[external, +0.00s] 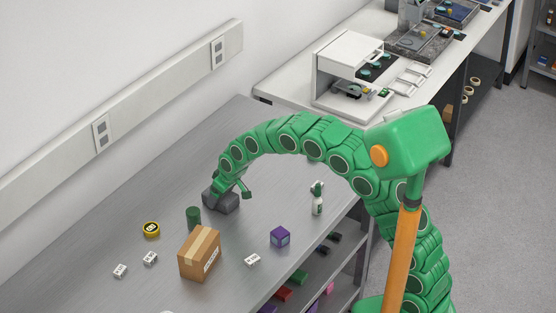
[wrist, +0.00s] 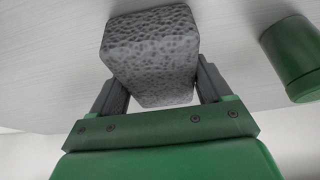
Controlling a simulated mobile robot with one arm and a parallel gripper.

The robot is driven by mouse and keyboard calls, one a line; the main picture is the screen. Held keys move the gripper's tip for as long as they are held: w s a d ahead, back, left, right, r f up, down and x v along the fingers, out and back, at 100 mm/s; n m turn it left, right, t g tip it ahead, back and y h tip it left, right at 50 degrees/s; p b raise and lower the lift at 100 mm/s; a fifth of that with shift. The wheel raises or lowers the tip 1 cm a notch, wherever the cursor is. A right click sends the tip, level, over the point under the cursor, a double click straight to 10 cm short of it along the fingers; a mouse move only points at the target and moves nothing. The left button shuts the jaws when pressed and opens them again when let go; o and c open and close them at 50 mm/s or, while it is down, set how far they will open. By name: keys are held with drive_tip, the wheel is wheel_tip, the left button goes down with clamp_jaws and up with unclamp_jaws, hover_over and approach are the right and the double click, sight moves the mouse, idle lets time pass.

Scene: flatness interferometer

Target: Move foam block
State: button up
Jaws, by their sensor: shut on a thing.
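The foam block (external: 223,203) is a dark grey, rough-surfaced block on the metal table, near the wall side. In the wrist view the foam block (wrist: 151,50) sits between the two fingers and shows a pitted grey surface. My gripper (external: 214,198) is at the end of my green arm, down at the block. In the wrist view my gripper (wrist: 158,92) has one finger on each side of the block and is shut on it. I cannot tell whether the block touches the table or is slightly raised.
A green cylinder (external: 193,217) stands close beside the block. A yellow tape roll (external: 151,229), a cardboard box (external: 200,253), a purple cube (external: 280,237), a spray bottle (external: 317,198) and small white labelled blocks (external: 120,271) are also on the table (external: 120,215). Open table lies behind the block.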

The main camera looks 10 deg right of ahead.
sight(226, 198)
drive_tip(key=shift+s+a, duration=0.3)
drive_tip(key=o, duration=0.9)
drive_tip(key=shift+o, duration=0.2)
drive_tip(key=shift+v, duration=3.85)
